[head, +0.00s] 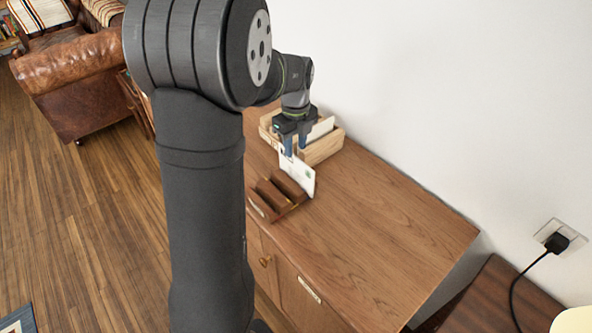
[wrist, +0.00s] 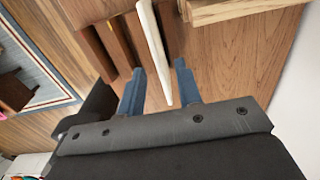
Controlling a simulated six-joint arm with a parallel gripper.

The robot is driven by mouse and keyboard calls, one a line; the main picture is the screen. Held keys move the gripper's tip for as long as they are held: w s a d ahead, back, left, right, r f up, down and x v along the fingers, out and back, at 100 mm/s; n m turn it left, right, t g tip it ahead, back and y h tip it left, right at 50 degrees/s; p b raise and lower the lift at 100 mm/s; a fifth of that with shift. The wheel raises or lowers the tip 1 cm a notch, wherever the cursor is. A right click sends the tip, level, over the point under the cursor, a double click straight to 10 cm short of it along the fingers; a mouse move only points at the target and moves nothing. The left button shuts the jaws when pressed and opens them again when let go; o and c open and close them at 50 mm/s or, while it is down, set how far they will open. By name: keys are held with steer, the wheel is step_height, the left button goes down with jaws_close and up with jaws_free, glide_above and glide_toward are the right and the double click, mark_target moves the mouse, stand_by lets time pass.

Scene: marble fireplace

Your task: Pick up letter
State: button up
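The white letter (head: 297,175), with a small green mark on its face, stands upright in the dark wooden letter rack (head: 262,208) on the cabinet top. In the wrist view the letter (wrist: 153,45) shows edge-on as a thin white strip. My gripper (head: 288,148) is above the letter, pointing down. In the wrist view my gripper (wrist: 160,86) is open, its blue fingers on either side of the letter's near end. Gaps show between the letter and both fingers, the smaller one on the right. The letter's lower part is hidden in the rack.
A light wooden box (head: 325,147) with white paper stands behind my gripper, near the white wall. The cabinet top (head: 385,230) is clear to the right. A plug and cord (head: 556,243) are at the far right. A leather armchair (head: 75,75) is at upper left.

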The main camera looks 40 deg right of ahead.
mark_target(296, 160)
steer(key=shift+s+a+f, duration=0.1)
steer(key=shift+s+f, duration=0.05)
steer(key=shift+f, duration=1.25)
steer(key=shift+s+a+f, duration=0.1)
steer(key=shift+s+f, duration=0.05)
steer(key=shift+f, duration=1.2)
jaws_close()
